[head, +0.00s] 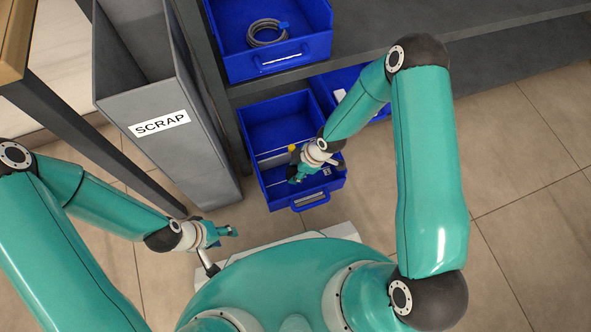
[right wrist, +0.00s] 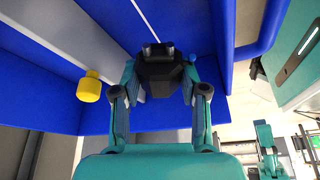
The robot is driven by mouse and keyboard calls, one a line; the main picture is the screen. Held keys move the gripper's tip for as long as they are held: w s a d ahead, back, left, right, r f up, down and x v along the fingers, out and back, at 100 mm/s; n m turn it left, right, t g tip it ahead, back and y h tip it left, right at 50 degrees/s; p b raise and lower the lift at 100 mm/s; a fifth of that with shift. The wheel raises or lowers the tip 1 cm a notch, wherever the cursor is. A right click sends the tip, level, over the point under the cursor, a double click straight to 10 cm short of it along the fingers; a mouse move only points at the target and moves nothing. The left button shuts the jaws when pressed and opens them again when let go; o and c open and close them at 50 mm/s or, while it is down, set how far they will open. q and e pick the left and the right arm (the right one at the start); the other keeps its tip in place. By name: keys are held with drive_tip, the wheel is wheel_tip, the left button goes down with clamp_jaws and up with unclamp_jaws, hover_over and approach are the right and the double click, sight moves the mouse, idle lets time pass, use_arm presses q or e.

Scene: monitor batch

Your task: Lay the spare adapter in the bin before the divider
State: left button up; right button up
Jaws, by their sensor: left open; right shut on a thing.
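The black adapter (right wrist: 162,72) is between the fingers of my right gripper (right wrist: 160,90) in the right wrist view, and the gripper is shut on it. In the head view my right gripper (head: 298,178) reaches down into the front part of the pulled-out blue bin (head: 334,184). The pale divider (head: 272,158) crosses the bin, with a yellow knob (head: 292,148) by it; the knob also shows in the right wrist view (right wrist: 90,86). I cannot tell whether the adapter touches the bin floor. My left gripper (head: 229,232) is open and empty, left of the bin.
An upper blue bin (head: 314,50) holds a coiled grey cable (head: 266,33). Another blue bin (head: 378,110) is partly behind my right arm. A tall grey scrap container (head: 180,160) stands to the left. The tiled floor right of my right arm is clear.

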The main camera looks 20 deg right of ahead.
drive_tip(key=shift+f+b, duration=0.3)
drive_tip(key=shift+f, duration=0.05)
drive_tip(key=o, duration=1.2)
drive_tip(key=shift+r, duration=0.1)
